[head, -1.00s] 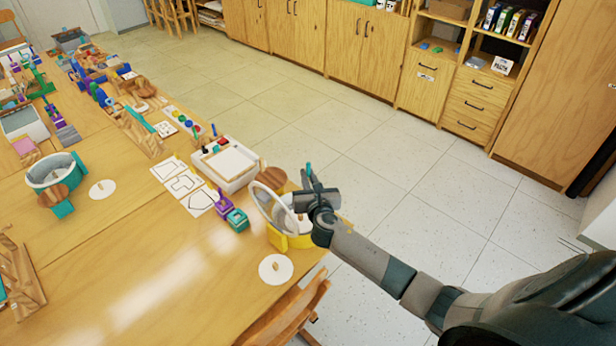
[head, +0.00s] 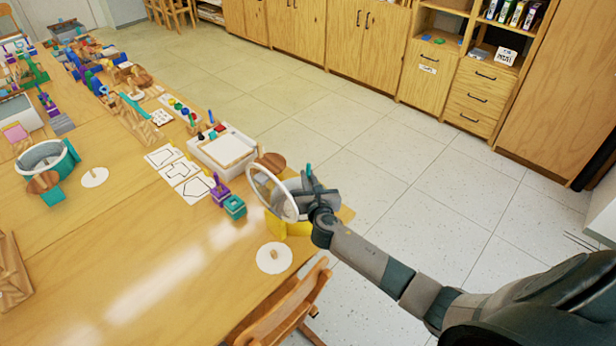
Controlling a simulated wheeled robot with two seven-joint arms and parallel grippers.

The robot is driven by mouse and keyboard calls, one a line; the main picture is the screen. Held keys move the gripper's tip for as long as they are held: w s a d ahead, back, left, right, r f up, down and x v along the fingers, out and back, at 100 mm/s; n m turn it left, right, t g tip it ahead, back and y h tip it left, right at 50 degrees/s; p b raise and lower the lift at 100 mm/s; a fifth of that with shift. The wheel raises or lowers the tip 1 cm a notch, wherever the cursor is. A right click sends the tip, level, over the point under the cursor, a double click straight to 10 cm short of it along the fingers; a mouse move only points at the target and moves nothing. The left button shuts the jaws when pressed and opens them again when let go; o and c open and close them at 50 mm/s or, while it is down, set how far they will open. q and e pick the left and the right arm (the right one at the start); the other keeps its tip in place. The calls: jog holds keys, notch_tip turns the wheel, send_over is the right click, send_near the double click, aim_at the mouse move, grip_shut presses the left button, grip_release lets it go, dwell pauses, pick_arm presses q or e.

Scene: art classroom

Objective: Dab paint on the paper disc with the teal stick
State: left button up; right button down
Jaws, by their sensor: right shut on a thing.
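My right gripper (head: 312,188) is above the right side of a yellow round tub (head: 292,228) at the table's right edge. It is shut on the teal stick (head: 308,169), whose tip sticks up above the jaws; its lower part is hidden. My left gripper is out of view.
Purple and teal small blocks (head: 235,207) stand left of the tub. Behind them are shape cards (head: 183,171) and a white tray box (head: 228,150). A teal tub (head: 70,158) and another white disc (head: 95,177) are at the left. A chair (head: 285,308) stands at the front edge.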

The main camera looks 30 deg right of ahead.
jog(key=shift+f+b, duration=0.45)
jog(key=shift+f, duration=0.3)
dwell(0.8)
jog(key=shift+r, duration=0.1)
notch_tip(320, 180, up, 10)
jog(key=p, duration=1)
dwell(0.6)
dwell(0.5)
jog(key=shift+s, duration=0.1)
